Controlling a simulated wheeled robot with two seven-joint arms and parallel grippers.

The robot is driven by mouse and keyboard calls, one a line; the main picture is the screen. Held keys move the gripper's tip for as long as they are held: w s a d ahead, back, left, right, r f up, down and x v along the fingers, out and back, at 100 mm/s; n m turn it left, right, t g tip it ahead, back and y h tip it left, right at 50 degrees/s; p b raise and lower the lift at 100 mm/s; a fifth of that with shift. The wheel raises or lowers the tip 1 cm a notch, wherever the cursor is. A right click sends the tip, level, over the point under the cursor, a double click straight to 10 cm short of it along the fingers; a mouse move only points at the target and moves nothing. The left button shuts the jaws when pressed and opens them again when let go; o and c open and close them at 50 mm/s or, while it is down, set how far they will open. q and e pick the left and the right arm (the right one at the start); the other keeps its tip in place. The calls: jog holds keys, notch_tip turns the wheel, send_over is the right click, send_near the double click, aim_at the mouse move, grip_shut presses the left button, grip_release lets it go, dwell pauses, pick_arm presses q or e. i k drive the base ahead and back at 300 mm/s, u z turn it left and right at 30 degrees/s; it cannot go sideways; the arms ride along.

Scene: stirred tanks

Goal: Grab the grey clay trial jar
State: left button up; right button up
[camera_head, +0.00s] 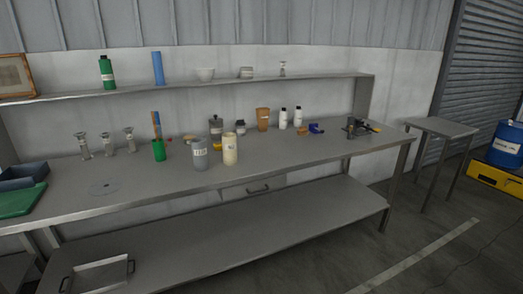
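A grey jar (199,158) with a pale label stands upright on the workbench (290,161), near its front edge and left of the middle. The writing on its label is too small to read for sure. A cream-coloured jar (230,152), also labelled, stands just to its right. A darker grey lidded container (216,126) stands behind them. Neither of my grippers is in view.
A green cup (158,151) stands left of the grey jar. Behind are a brown container (263,119) and white bottles (298,117). A shelf (150,91) spans the back. The bench front right of the cream jar is clear. A side table (440,127) stands right.

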aim_at(198, 145)
jog(key=z, duration=0.6)
jog(key=i, duration=1.55)
jog(key=u, duration=0.55)
